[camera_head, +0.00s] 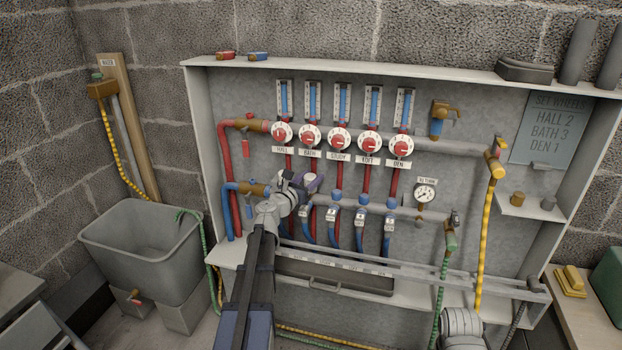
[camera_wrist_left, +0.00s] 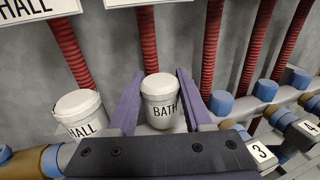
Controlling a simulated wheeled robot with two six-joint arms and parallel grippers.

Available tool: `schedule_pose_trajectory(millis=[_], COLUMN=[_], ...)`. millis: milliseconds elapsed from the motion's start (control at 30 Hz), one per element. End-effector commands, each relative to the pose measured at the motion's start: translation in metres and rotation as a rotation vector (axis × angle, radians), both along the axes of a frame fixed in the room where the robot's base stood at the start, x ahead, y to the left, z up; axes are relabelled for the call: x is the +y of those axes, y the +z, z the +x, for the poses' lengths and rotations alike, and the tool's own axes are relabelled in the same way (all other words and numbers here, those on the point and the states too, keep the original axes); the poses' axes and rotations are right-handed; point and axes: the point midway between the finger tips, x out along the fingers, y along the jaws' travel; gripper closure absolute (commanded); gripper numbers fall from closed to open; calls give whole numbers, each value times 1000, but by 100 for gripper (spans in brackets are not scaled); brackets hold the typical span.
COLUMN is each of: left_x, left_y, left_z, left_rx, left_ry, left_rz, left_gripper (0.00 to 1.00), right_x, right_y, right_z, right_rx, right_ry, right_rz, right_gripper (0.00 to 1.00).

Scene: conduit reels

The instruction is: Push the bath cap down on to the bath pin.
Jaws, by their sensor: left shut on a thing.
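The bath cap (camera_wrist_left: 158,88) is a white round cap lettered BATH, and it stands upright in the left wrist view. My left gripper (camera_wrist_left: 160,76) has its purple fingers on both sides of the cap and is shut on it. In the head view my left gripper (camera_head: 308,183) is at the lower pipe row, below the BATH dial (camera_head: 309,137), and the cap is largely hidden there. The bath pin is hidden beneath the cap, so I cannot tell how far down the cap sits. My right gripper does not show clearly in either view.
A white HALL cap (camera_wrist_left: 78,108) stands close to the left finger. Red hoses rise behind, and a numbered valve (camera_wrist_left: 262,153) with blue collars (camera_wrist_left: 221,102) is close on the right. A pressure gauge (camera_head: 424,193) is further right. A rail (camera_head: 400,272) crosses the panel's front.

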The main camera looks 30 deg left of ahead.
Motion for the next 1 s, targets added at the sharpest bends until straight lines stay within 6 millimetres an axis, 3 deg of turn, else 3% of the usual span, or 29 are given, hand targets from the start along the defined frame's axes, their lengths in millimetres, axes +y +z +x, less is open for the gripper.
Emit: schedule_pose_trajectory(millis=[667, 700, 1000], left_x=[0, 0, 0], left_y=[-1, -1, -1], left_z=[0, 0, 0], left_rx=[0, 0, 0], left_ry=[0, 0, 0], left_rz=[0, 0, 0], left_gripper=[100, 48, 15], right_x=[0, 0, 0], right_y=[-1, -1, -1], right_z=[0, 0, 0], right_rx=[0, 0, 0], right_ry=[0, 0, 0], right_rz=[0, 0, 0], right_gripper=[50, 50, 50])
